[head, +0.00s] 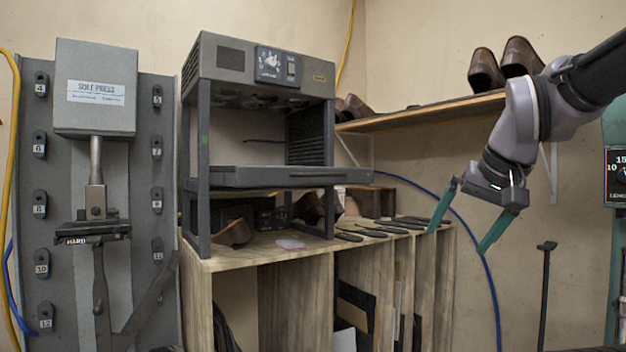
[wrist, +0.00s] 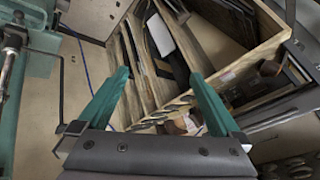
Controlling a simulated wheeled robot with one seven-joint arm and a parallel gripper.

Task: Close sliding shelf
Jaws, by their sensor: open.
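The sliding shelf (head: 275,178) is a flat dark grey tray in the open-fronted grey machine (head: 215,55) in the head view. It sits between the machine's posts at mid height and juts out past the front posts, toward the right. My gripper (head: 458,240) is to the right of the machine, apart from the shelf, pointing down with its green fingers spread and nothing between them. In the wrist view my gripper (wrist: 160,95) is open above the wooden cabinet. I cannot make out the shelf clearly there.
The machine stands on a wooden cabinet (head: 290,248) with several dark tools on top. A wall shelf (head: 420,112) holding brown shoes (head: 505,62) is behind my arm. A sole press (head: 95,90) stands at left. A blue cable hangs near my gripper.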

